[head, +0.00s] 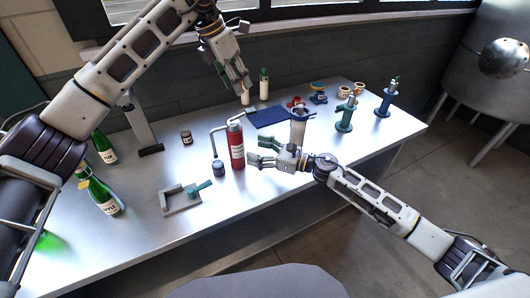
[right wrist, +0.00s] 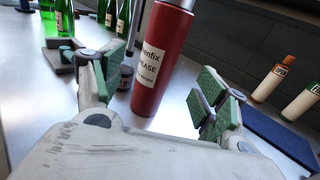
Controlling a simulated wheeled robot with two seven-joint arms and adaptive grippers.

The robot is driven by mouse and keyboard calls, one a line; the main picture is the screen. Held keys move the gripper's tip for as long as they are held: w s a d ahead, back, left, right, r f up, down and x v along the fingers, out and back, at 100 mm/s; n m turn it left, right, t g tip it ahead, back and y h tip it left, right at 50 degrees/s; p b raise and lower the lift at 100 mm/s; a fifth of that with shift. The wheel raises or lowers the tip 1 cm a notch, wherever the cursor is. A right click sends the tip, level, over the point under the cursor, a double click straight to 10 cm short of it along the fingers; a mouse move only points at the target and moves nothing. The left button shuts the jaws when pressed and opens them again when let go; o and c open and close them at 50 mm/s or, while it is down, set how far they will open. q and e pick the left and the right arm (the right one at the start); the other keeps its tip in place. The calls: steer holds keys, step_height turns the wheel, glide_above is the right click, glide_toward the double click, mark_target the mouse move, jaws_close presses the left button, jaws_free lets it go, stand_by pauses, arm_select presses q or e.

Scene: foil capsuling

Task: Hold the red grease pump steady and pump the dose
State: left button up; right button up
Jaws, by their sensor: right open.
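The red grease pump (head: 237,153) stands upright on the metal table, with a grey top and a bent grey rod (head: 213,142) at its upper left. In the right wrist view the pump (right wrist: 167,50) shows a white label and stands between the two fingers, a little beyond them. My right gripper (head: 262,152) is open just right of the pump, with green pads; it also shows in the right wrist view (right wrist: 155,92). My left gripper (head: 240,86) hangs above and behind the pump, pointing down. Whether its fingers are apart is unclear.
A small dark jar (head: 218,169) stands close left of the pump, and a grey bracket (head: 180,200) lies in front-left. Green bottles (head: 105,198) stand at left. A blue mat (head: 267,116) and two small bottles (head: 264,84) are behind. A grey cylinder (head: 298,125) stands behind my right gripper.

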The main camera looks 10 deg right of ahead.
mark_target(237, 145)
steer(key=shift+x, duration=3.95)
steer(key=c, duration=1.5)
